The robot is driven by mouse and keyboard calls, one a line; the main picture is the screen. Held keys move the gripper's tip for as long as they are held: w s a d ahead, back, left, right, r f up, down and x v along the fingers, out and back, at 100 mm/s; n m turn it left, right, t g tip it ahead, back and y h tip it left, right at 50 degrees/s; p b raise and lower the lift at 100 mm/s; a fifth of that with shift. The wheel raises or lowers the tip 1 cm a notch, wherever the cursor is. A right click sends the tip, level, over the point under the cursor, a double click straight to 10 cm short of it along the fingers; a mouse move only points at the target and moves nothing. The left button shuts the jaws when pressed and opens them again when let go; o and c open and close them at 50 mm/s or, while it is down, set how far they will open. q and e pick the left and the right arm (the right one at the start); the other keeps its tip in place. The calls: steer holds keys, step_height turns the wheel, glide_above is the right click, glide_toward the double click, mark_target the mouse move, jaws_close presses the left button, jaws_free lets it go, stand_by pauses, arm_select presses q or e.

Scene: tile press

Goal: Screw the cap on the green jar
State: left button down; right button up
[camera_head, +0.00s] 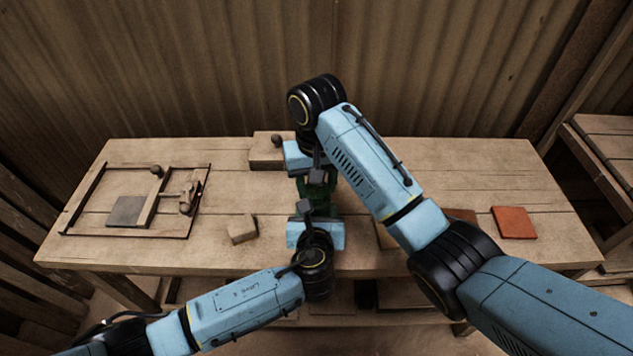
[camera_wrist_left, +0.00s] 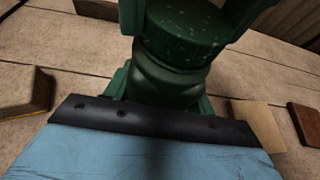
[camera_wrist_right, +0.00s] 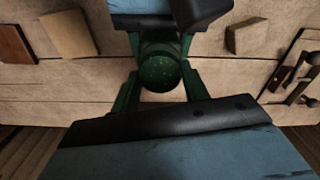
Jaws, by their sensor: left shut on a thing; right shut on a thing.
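The green jar (camera_head: 319,199) stands near the middle of the table, partly hidden by both grippers. In the left wrist view the jar body (camera_wrist_left: 168,80) is dark green and glossy. The speckled dark green cap (camera_wrist_left: 186,32) sits directly on top of it, level as far as I can tell. Whether it is threaded is not visible. My left gripper (camera_head: 318,209) is shut on the jar from the near side. My right gripper (camera_head: 317,178) is shut on the cap from above and behind, a green finger on each side of the cap (camera_wrist_right: 160,73) in the right wrist view.
A framed press (camera_head: 184,235) with a grey tile (camera_head: 126,211) is at the left. A small wooden block (camera_head: 242,229) lies left of the jar. A larger block (camera_head: 265,152) is behind. A red tile (camera_head: 514,222) lies at the right. The table's back right is clear.

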steer(key=m, duration=0.4)
steer(key=shift+a+m, duration=0.15)
steer(key=shift+m, duration=0.15)
steer(key=m, duration=0.2)
steer(key=shift+m, duration=0.3)
steer(key=o, duration=1.2)
steer(key=shift+c, duration=0.2)
steer(key=shift+r, duration=0.1)
steer(key=shift+w+r, duration=0.3)
steer(key=shift+r, duration=0.35)
steer(key=shift+s+d+r, duration=0.2)
steer(key=shift+d+r, duration=0.05)
steer(key=shift+r, duration=0.2)
step_height(320, 180, up, 10)
steer(key=shift+f, duration=0.2)
steer(key=shift+s+a, duration=0.1)
